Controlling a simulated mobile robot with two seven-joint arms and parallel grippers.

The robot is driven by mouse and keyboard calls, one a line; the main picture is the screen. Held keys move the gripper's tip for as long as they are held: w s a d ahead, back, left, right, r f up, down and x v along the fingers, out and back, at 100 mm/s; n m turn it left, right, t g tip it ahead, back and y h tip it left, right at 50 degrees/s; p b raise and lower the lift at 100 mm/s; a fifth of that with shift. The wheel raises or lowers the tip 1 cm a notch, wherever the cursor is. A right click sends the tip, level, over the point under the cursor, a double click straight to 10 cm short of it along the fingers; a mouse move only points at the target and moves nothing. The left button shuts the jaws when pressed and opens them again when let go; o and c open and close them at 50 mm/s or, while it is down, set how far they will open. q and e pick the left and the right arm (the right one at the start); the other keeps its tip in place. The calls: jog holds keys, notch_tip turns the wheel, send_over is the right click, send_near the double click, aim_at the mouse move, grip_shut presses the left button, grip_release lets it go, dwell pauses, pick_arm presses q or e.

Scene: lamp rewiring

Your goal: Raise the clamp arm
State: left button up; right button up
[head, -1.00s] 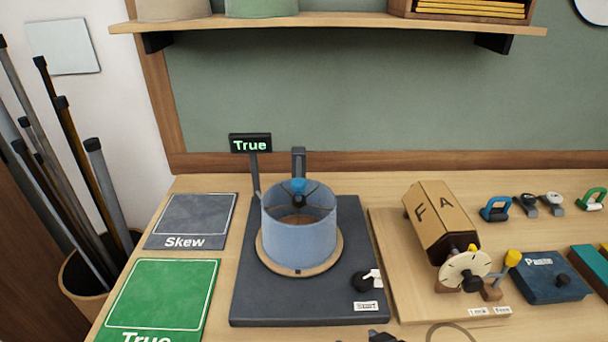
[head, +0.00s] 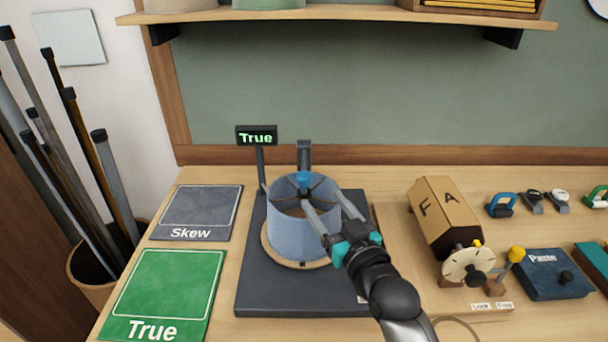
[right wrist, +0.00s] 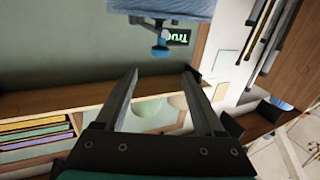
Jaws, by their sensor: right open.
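The clamp arm (head: 304,152) is a dark grey upright piece behind a blue lampshade (head: 292,232), with a blue knob (head: 304,177) at the shade's top centre. The shade sits on a round wooden disc on a dark base (head: 262,297). My right gripper (head: 323,200) is open, its two fingers over the shade's right side, a little short of the knob. In the right wrist view, the blue knob (right wrist: 160,49) lies beyond and between the open fingertips (right wrist: 160,76), with nothing between them. My left gripper is out of view.
A small display (head: 256,136) reads "True" behind the base. Skew (head: 195,208) and True (head: 160,285) mats lie left. A box with a dial (head: 445,215) and a blue Paste box (head: 552,275) stand right. A shelf (head: 350,17) runs above.

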aim_at(307, 179)
jog(key=b+x, duration=0.1)
jog(key=x, duration=0.9)
jog(key=shift+w+a, duration=0.2)
jog(key=shift+w, duration=0.15)
grip_shut()
dwell(1.1)
